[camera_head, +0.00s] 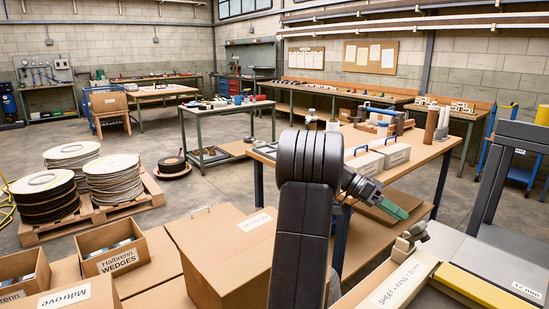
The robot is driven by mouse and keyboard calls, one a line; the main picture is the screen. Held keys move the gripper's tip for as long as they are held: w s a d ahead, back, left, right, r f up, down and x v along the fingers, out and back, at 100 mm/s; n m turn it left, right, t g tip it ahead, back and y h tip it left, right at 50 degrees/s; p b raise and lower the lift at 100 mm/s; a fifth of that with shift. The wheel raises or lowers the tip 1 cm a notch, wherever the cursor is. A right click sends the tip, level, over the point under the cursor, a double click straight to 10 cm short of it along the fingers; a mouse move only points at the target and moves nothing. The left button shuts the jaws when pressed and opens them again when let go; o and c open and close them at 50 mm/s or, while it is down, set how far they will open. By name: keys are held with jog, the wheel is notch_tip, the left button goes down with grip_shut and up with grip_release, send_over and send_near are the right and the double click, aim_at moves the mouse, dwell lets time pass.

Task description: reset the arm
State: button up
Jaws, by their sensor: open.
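My arm rises dark and thick in the middle of the head view, bent at a large rounded joint. My gripper (394,208) sticks out to the right of this joint, pointing right and slightly down. It has a grey body and green finger parts, and is open. I see nothing held in it. It appears in front of the wooden bench and left of the grey machine frame (489,185). The gap between its fingers is too small to make out, and my arm hides part of the wrist.
Cardboard boxes (206,254) stand close at the lower left. A wooden bench (427,152) with grey boxes (369,164) stands behind my gripper. Stacked discs (44,207) sit on a pallet at left.

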aim_at(417, 224)
jog(key=v, duration=0.9)
jog(key=x, duration=1.3)
jog(key=shift+s+d+f, duration=0.15)
jog(key=shift+s+d, duration=0.1)
jog(key=shift+s+d+r+t+y+p, duration=0.15)
jog(key=shift+r+t+y+p, duration=0.15)
jog(key=shift+r+y+p, duration=0.25)
jog(key=shift+s+d+f+m+t+y+p, duration=0.25)
jog(key=shift+s+t+y+p, duration=0.2)
jog(key=shift+t+p, duration=0.25)
jog(key=shift+s+d+f+m+t+y+p, duration=0.3)
jog(key=shift+s+d+t+y+p, duration=0.1)
jog(key=shift+t+y+p, duration=0.25)
jog(key=shift+f+t+y, duration=0.2)
jog(key=shift+t+y, duration=0.05)
